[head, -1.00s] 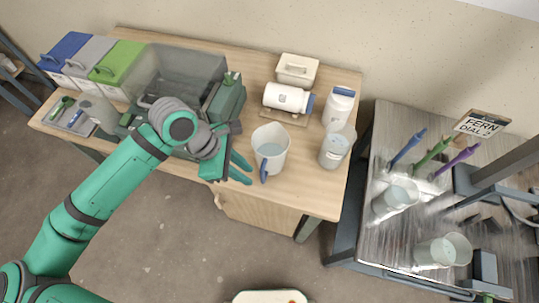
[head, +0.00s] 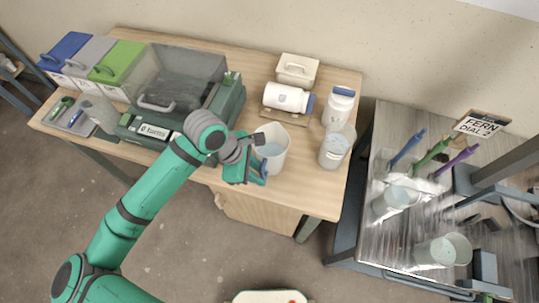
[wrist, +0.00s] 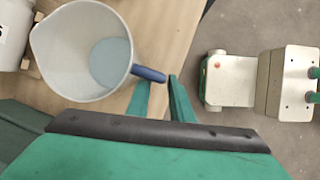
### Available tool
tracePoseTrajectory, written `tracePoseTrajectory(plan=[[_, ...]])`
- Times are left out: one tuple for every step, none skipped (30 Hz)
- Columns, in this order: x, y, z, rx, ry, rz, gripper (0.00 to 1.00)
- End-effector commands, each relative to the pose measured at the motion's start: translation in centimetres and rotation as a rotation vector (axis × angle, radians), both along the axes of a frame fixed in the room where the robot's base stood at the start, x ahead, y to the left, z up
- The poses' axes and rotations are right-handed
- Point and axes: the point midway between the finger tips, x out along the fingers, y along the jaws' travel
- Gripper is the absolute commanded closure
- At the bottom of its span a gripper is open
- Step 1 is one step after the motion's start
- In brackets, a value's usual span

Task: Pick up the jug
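The jug (head: 279,152) is a pale translucent vessel with bluish liquid low inside. It stands upright near the front edge of the wooden table, and its blue handle faces the front. In the wrist view the jug (wrist: 58,62) is at upper left, with its blue handle (wrist: 148,73) pointing toward my fingers. My gripper (head: 258,174) is low at the jug's front left, beside the handle. In the wrist view its two green fingers (wrist: 160,90) are apart, with their tips close to the handle's end. I cannot tell whether they touch it.
Right of the jug stands another clear vessel (head: 335,150); behind are a white bottle (head: 340,104), a lying white jar (head: 285,98) and a lidded box (head: 297,69). A green-based machine with a clear hood (head: 178,75) is left.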

Motion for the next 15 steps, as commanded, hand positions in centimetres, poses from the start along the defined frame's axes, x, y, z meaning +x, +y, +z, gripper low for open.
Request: tracePoseTrajectory(plan=[[0.0,-0.5,-0.4,-0.005,0.001,-0.001,0.80],[0.1,-0.6,-0.7,-0.005,0.000,0.000,0.80],[0.1,-0.8,-1.1,-0.005,0.002,0.001,0.80],[0.0,-0.9,-1.4,-0.004,0.002,0.001,0.80],[0.1,-0.9,-1.7,-0.003,0.002,0.000,0.80],[0.0,-1.1,-2.0,-0.003,0.002,0.000,0.80],[0.0,-1.1,-2.2,-0.003,0.002,0.000,0.80],[0.0,-1.2,-2.3,-0.002,0.002,0.000,0.80],[0.0,-1.2,-2.5,-0.002,0.001,0.000,0.80],[0.0,-1.3,-2.6,-0.001,0.001,0.000,0.80],[0.0,-1.3,-2.6,-0.001,0.001,0.000,0.80],[0.1,-1.3,-2.7,-0.001,0.001,0.000,0.80],[0.1,-1.3,-2.7,-0.001,0.000,0.001,0.80],[0.1,-1.3,-2.7,0.000,0.000,0.001,0.80],[0.1,-1.3,-2.7,0.000,0.001,0.001,0.80]])
